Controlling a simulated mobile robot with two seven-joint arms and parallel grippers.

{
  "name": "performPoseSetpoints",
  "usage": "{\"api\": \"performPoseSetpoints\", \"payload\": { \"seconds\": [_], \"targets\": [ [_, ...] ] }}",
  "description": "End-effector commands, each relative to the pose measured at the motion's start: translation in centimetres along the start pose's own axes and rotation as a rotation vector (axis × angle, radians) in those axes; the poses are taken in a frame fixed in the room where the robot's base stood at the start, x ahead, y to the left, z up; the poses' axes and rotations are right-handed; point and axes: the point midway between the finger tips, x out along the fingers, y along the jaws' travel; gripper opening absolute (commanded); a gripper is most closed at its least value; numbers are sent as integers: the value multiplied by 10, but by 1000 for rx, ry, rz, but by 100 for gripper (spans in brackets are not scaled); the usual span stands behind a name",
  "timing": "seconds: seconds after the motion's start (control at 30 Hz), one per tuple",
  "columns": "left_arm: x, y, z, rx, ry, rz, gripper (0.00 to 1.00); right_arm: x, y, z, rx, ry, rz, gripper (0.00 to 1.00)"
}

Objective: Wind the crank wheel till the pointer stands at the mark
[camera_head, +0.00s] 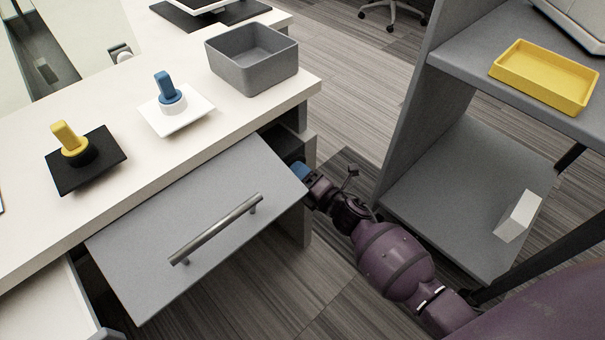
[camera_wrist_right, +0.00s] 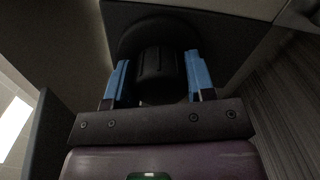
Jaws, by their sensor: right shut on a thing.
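My right gripper (camera_head: 303,172) reaches in beside the right end of the desk, next to the grey drawer front. In the right wrist view, the blue fingers of the right gripper (camera_wrist_right: 157,62) are shut on a black rounded knob (camera_wrist_right: 159,82), one on each side. A wider dark disc (camera_wrist_right: 145,33) lies behind the knob. I cannot tell for sure that this is the crank wheel. A short line shows on the knob. I cannot make out a pointer or a mark. In the head view the held thing is hidden. My left gripper is not in view.
On the desk stand a yellow knob (camera_head: 68,137) on a black plate, a blue knob (camera_head: 165,87) on a white plate and a grey bin (camera_head: 262,66). The grey drawer front (camera_head: 215,232) juts out. A shelf unit (camera_head: 425,205) with a yellow tray (camera_head: 540,82) stands right.

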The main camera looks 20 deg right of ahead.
Motion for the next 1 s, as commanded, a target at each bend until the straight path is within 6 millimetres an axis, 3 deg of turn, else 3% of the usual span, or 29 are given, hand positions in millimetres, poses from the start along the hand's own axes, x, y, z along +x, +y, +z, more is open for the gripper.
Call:
{"api": "performPoseSetpoints", "payload": {
  "seconds": [1.0],
  "targets": [
    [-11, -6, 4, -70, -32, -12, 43, 1, 1, 1, 964, 0, 4, 26]
  ]
}}
